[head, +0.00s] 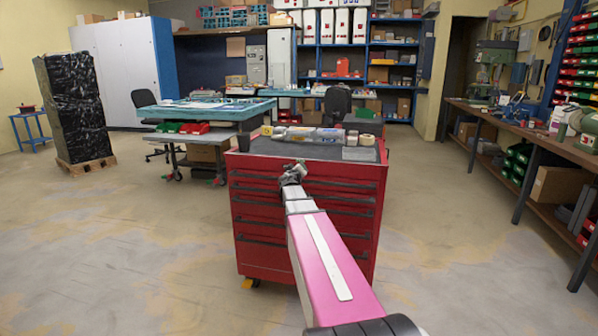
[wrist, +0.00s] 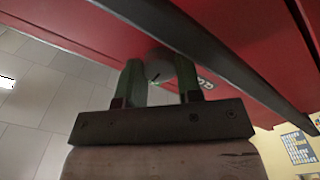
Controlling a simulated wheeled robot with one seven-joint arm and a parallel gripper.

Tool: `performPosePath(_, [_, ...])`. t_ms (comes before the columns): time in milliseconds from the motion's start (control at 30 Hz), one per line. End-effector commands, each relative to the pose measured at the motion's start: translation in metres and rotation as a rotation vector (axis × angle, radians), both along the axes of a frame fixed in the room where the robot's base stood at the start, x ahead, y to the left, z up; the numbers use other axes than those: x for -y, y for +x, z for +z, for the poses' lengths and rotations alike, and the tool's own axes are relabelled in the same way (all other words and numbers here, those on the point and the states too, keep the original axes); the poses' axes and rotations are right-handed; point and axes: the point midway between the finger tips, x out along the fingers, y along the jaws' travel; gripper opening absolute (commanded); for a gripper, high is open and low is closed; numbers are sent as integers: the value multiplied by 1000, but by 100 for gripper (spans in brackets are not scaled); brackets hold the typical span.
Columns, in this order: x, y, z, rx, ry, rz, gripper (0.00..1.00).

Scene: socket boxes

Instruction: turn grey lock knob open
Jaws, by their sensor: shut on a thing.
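The grey lock knob (wrist: 160,67) is a round grey piece with a dark slot on the red front of the tool cabinet, in the wrist view. My gripper (wrist: 160,80) has its two green fingers on either side of the knob, shut on it. In the head view, my gripper (head: 293,172) reaches the upper front of the red tool cabinet (head: 258,258). The knob is hidden there behind my arm and gripper.
A dark drawer handle strip (wrist: 215,55) runs close beside the fingers. Bottles and tape rolls (head: 367,139) lie on the cabinet top. A workbench (head: 530,140) stands at the right. The floor left of the cabinet is clear.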

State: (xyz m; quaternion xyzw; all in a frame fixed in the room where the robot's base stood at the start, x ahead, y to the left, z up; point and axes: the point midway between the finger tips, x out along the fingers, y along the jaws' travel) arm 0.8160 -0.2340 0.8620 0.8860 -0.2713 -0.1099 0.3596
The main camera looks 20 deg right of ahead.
Motion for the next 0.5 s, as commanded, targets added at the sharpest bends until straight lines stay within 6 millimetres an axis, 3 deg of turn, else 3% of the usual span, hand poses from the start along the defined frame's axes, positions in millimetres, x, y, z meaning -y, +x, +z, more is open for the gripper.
performPosePath(233, [0,0,-1,1,4,0,9])
performPosePath(267, [0,0,-1,1,4,0,39])
performPosePath(300, [0,0,-1,1,4,0,44])
performPosePath(500, [0,0,0,0,2,0,44])
